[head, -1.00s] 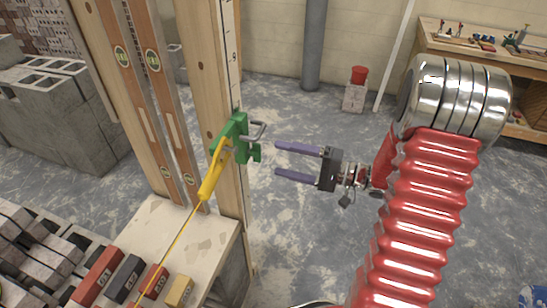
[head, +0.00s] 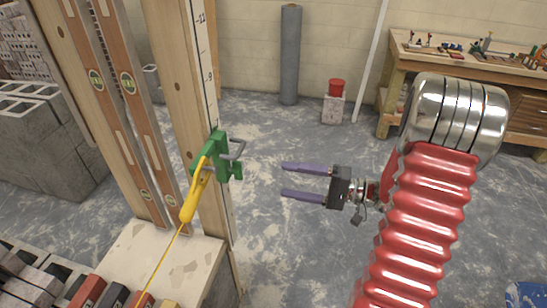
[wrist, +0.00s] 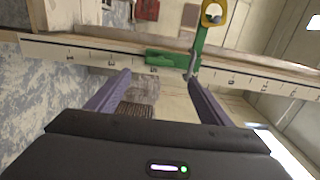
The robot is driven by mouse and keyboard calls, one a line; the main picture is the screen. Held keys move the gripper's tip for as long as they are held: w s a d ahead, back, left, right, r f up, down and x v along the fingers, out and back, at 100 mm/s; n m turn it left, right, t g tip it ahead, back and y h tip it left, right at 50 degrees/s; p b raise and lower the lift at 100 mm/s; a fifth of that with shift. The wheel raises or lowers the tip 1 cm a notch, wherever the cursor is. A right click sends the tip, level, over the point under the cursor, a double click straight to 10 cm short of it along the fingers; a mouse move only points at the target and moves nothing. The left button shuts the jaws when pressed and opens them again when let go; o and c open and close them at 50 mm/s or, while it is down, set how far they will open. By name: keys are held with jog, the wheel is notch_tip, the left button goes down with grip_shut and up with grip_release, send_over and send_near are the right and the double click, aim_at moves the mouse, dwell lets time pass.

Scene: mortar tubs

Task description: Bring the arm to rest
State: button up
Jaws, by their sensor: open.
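My gripper (head: 306,181) is open and empty, its two purple fingers pointing left in the head view. It hangs in the air to the right of a green clamp (head: 216,158), with a clear gap between them in that view. The clamp sits on an upright wooden post (head: 177,65) marked with a number scale. A yellow handle (head: 192,197) with a taut yellow line hangs at the clamp. In the wrist view the fingers (wrist: 157,92) are spread apart, and the green clamp (wrist: 170,58) shows beyond them on the scaled post.
Two spirit levels (head: 136,110) lean beside the post. Grey blocks (head: 40,150) stand at the left, and coloured blocks (head: 88,292) lie at the front left. A workbench (head: 400,60) with tools stands at the back right. The floor around my gripper is clear.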

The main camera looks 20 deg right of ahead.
jog(key=s+a+f+m+g+h, duration=0.1)
jog(key=s+a+f+g+h, duration=0.3)
jog(key=s, duration=0.3)
jog(key=s+a+f+g+h, duration=0.2)
jog(key=s+f+g+h, duration=0.1)
jog(key=s+g, duration=0.35)
jog(key=s+a+r+n+t+h, duration=0.1)
jog(key=a+r+n+t+h, duration=0.1)
jog(key=r, duration=0.6)
jog(key=s+a+r+n+t+h, duration=0.2)
jog(key=a+r+n+t+h, duration=0.1)
jog(key=r, duration=0.5)
jog(key=a+n+h, duration=0.1)
jog(key=n+h, duration=0.1)
jog(key=n, duration=0.1)
jog(key=shift+r+h, duration=0.3)
